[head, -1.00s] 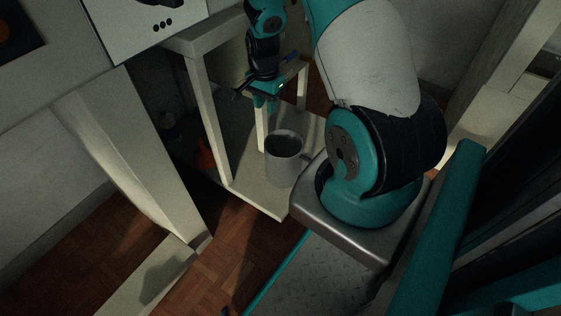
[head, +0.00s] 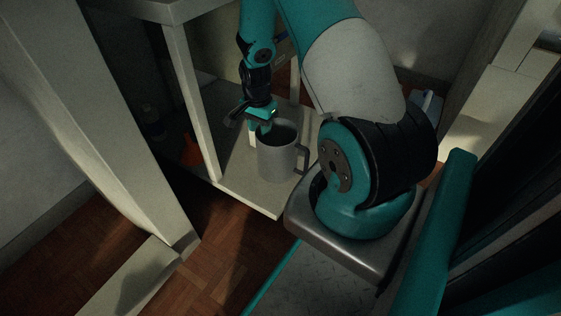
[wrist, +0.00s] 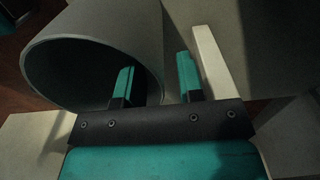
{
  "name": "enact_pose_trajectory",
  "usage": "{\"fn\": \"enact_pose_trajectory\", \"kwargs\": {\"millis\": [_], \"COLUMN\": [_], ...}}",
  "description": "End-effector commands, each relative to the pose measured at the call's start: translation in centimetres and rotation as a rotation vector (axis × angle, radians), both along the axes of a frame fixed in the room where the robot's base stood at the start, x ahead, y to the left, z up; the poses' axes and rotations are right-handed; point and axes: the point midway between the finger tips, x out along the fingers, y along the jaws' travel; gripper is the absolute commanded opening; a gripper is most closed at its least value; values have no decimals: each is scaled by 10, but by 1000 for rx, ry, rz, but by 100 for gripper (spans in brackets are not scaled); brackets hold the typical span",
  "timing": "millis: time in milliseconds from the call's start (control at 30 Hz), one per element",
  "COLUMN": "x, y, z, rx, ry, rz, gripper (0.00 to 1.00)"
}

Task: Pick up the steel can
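The steel can (head: 276,163) is a grey, open-topped, mug-like vessel with a handle on its right side. It stands upright on a pale low shelf (head: 233,190). My gripper (head: 262,127) is down at the can's rim on the far left side. In the wrist view the can (wrist: 120,25) fills the upper left, its round mouth facing the camera. My gripper (wrist: 156,65) has one teal finger inside the mouth and the other outside, with the can's wall between them. The fingers are apart, and I see a gap beside the wall.
Pale posts of the stand (head: 192,98) rise left of and behind the can. A large pale upright (head: 95,110) stands further left. An orange object (head: 191,152) lies in shadow behind the left post. Wooden floor (head: 215,245) shows in front.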

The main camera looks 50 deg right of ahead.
Motion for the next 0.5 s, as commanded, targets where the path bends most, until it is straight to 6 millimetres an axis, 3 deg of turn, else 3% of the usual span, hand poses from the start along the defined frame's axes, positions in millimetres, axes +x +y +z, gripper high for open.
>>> {"fn": "enact_pose_trajectory", "kwargs": {"millis": [33,67,333,500], "x": [-1,0,0,0], "y": [0,0,0,0], "z": [-15,-18,-17,-17], "rx": [1,1,1,1], "ry": [2,1,1,1], "rz": [0,0,0,0], "gripper": [35,35,35,0]}}
